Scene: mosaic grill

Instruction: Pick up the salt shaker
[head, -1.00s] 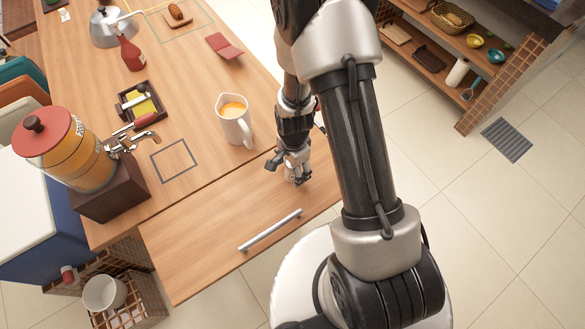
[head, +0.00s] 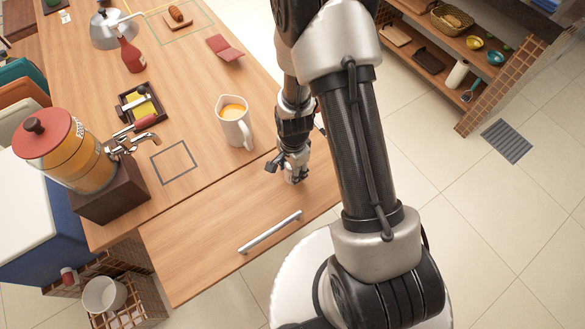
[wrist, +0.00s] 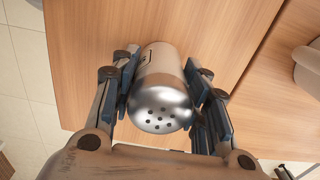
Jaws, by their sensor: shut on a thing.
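The salt shaker (wrist: 163,85) shows in the wrist view, with a shiny metal top pierced by several holes facing the camera. My gripper (wrist: 165,95) is shut on it, one finger pad against each side. In the head view my gripper (head: 290,168) is low over the wooden surface, right of the white pitcher. The shaker cannot be made out clearly there, being small and mostly hidden by the fingers. I cannot tell whether its base touches the wood.
The white pitcher (head: 236,127) with orange liquid stands close left of my gripper. A juice dispenser (head: 75,160), a dark tray (head: 138,104) and a red bottle (head: 130,54) stand farther left. The wooden front with a metal handle (head: 270,232) is clear.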

